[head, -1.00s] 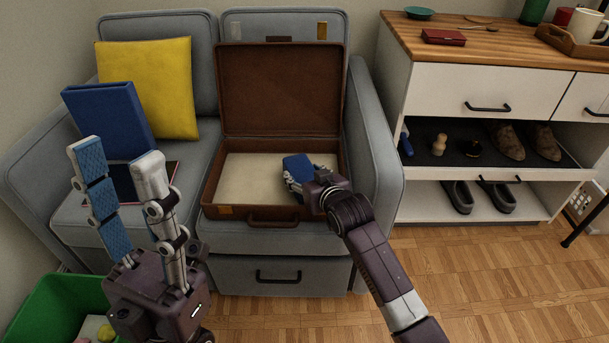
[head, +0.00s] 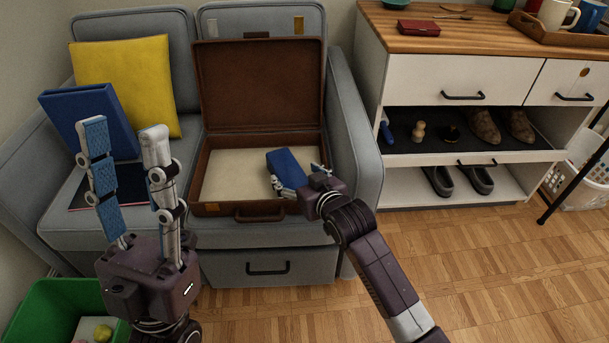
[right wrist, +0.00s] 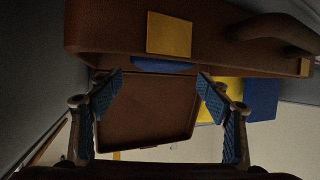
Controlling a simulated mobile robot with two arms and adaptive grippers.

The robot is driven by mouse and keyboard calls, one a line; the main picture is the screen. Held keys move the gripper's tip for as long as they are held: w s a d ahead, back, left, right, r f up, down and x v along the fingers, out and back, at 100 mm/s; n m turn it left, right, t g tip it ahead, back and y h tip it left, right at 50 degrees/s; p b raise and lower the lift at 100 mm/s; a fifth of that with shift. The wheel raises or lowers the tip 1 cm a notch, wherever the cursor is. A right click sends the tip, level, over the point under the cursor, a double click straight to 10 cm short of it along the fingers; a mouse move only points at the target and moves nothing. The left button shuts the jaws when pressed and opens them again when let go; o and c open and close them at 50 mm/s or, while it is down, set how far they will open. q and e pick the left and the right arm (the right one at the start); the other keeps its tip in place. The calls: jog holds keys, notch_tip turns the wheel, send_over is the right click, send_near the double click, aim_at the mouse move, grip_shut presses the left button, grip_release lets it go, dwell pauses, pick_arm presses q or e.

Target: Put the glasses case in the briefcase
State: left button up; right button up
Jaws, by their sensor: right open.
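The glasses case appears to be the blue block (head: 286,164) inside the open brown briefcase (head: 262,143), in its right half. My right gripper (head: 299,178) is open at the briefcase's front right corner, its fingers spread beside the case. I cannot tell whether a finger touches it. In the right wrist view, my right gripper's fingers (right wrist: 160,92) stand apart with nothing between them. A strip of the blue case (right wrist: 150,65) shows there, mostly hidden by the briefcase wall (right wrist: 110,38). My left gripper (head: 124,130) is open and empty, in front of the sofa.
The briefcase lies on a grey sofa (head: 353,150) with its lid up. Left of it are a yellow cushion (head: 140,75) and a blue box (head: 85,118). A green bin (head: 40,315) stands at lower left. A shoe cabinet (head: 425,70) stands at right.

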jog(key=p+v, duration=0.1)
jog(key=v, duration=0.4)
jog(key=shift+p, duration=0.4)
jog(key=shift+s+r, duration=0.1)
pick_arm(q)
jog(key=w+d+f+g+y, duration=0.2)
jog(key=w+f+g, duration=0.3)
jog(key=w, duration=0.5)
jog(key=shift+f+g, duration=0.4)
jog(key=shift+f, duration=0.25)
pick_arm(e)
jog(key=s+d+r+t, duration=0.3)
jog(key=s+r, duration=0.3)
jog(key=r, duration=0.3)
jog(key=s+d+r+m+t+y, duration=0.1)
jog(key=s+d+r+t, duration=0.2)
jog(key=r, duration=0.7)
jog(key=s+d+r+t, duration=0.3)
jog(key=s+r+t, duration=0.3)
jog(key=s+r, duration=0.3)
jog(key=shift+s+d+r+y, duration=0.2)
jog(key=shift+s+y, duration=0.1)
jog(key=shift+w, duration=0.1)
